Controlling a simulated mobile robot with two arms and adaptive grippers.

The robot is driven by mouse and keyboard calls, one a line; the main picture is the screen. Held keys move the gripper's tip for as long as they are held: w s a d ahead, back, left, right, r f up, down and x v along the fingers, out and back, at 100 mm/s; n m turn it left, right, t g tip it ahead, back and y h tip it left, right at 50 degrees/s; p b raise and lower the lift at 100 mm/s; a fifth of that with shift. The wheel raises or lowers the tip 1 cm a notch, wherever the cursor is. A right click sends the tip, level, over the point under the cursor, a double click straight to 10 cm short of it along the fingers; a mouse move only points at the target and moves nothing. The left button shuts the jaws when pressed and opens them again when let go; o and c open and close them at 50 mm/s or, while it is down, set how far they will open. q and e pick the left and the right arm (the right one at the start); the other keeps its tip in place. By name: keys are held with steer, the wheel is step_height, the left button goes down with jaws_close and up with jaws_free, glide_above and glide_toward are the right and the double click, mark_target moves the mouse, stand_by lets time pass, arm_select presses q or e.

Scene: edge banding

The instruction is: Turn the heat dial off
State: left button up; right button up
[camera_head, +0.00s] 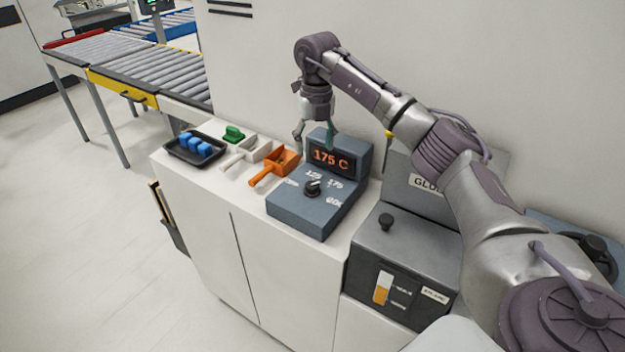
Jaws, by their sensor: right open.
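The heat dial (312,187) is a small dark knob with a light mark on the sloped top of a blue-grey control box (300,217). White labels surround it; I can read 175, and the others are too small to be sure of. The box's display (331,158) reads 175 C in orange. My right gripper (314,146) is open and empty. It hangs above and behind the dial, by the display's upper left, apart from the dial. My left gripper is not in view.
An orange scoop (279,166), a pale scoop (254,151) and a green block (234,133) lie left of the box. A black tray (171,152) holds blue blocks. A grey machine with a black knob (386,221) stands at right. The wall is close behind.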

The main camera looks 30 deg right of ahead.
mark_target(312, 184)
steer(key=f+p, duration=0.1)
steer(key=f, duration=0.2)
steer(key=f+p, duration=0.1)
steer(key=f, duration=0.3)
steer(key=f+p, duration=0.1)
steer(key=f, duration=0.3)
steer(key=shift+a, duration=0.25)
steer(key=shift+w+f+p, duration=0.1)
steer(key=shift+f+p, duration=0.2)
steer(key=shift+f, duration=0.15)
